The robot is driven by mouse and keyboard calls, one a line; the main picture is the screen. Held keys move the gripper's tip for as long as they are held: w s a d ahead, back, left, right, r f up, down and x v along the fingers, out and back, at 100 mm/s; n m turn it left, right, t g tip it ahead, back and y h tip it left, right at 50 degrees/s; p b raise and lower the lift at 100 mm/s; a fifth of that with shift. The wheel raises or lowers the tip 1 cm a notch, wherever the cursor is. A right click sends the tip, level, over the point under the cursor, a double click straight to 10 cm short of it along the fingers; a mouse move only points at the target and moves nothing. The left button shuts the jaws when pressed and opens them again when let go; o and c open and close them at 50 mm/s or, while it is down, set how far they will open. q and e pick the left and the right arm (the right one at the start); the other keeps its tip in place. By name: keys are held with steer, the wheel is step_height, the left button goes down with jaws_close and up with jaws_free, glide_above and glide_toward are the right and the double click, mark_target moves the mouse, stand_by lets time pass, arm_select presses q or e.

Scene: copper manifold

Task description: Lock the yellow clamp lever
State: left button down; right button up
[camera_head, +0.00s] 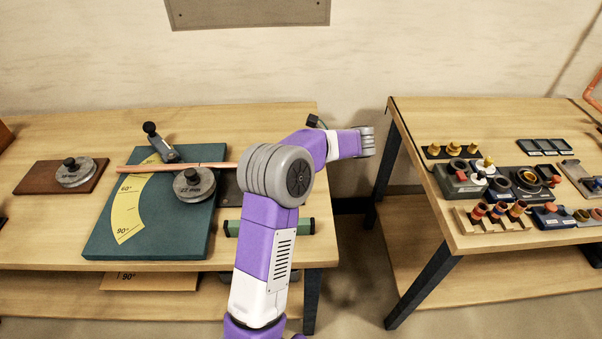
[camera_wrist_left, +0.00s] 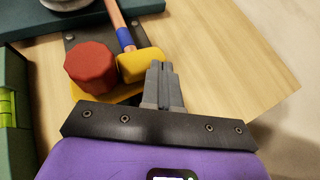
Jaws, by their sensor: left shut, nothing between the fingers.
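In the left wrist view a yellow clamp block (camera_wrist_left: 140,64) sits at the end of the copper tube (camera_wrist_left: 119,18), just past a blue band on the tube. A red faceted knob (camera_wrist_left: 90,66) stands beside the block, with more yellow showing beneath it. I cannot tell which yellow part is the lever. My left gripper (camera_wrist_left: 160,66) is shut and empty, its fingertips right beside the yellow block; I cannot tell whether they touch it. In the head view my purple arm hides the clamp and left gripper. The copper tube (camera_head: 142,168) there crosses a green bending board (camera_head: 180,230).
A green level (camera_head: 268,228) lies near the table's front edge. A grey round weight (camera_head: 194,187) and a dark-handled lever (camera_head: 165,148) are on the board. Another weight (camera_head: 75,174) rests on a brown plate at left. A second table (camera_head: 415,130) with several fittings stands at right.

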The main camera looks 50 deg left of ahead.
arm_select(q)
steer(key=shift+w+d, duration=0.1)
stand_by(0.3)
steer(key=w+d+r+p, duration=0.2)
steer(key=w+d+r, duration=0.3)
steer(key=w+d, duration=0.3)
steer(key=shift+w+d+r+p, duration=0.25)
steer(key=shift+w+p, duration=0.1)
steer(key=shift+w, duration=0.25)
